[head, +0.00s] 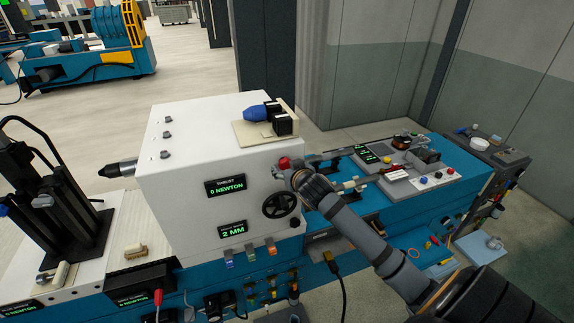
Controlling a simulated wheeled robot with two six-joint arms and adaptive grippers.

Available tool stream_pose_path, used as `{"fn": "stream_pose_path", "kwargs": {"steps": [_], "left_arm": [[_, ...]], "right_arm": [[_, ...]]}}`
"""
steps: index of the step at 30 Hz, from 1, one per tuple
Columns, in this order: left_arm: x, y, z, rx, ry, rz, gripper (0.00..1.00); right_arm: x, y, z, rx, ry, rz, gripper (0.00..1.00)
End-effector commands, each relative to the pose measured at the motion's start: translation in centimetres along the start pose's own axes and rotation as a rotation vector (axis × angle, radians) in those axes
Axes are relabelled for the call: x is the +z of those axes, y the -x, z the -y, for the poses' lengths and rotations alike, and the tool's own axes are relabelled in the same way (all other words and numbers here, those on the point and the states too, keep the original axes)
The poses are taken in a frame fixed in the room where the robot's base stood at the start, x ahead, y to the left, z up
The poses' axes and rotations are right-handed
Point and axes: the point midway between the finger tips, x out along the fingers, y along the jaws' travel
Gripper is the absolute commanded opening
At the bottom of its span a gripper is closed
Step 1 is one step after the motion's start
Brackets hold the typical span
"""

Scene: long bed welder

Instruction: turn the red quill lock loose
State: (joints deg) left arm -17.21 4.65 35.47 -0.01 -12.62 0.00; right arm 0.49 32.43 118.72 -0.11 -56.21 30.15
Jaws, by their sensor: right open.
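The red quill lock (284,162) is a small red knob at the upper right edge of the white headstock's front face, above the black handwheel (281,204). My right arm reaches in from the lower right. My right gripper (293,173) is at the lock, just to its right and slightly below. It is open; its fingers are small and partly hidden by its own wrist. I cannot tell whether they touch the lock. My left gripper is not in view.
A blue motor unit (262,113) sits on top. The blue bed (440,205) runs right with fixtures and a grey control panel (425,179). A black column fixture (60,200) stands left.

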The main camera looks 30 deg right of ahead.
Motion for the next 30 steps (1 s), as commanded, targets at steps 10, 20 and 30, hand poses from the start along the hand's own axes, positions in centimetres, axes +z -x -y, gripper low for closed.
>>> {"fn": "stream_pose_path", "kwargs": {"steps": [10, 20, 30], "left_arm": [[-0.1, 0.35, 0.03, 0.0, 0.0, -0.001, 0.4], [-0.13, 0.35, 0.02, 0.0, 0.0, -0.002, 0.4], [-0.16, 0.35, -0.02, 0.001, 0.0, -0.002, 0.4]], "right_arm": [[0.06, -1.15, 0.06, -0.001, 0.001, 0.0, 0.65], [0.07, -1.12, 0.06, -0.001, 0.001, 0.0, 0.29], [0.07, -1.11, 0.06, -0.001, 0.0, 0.0, 0.15]]}}
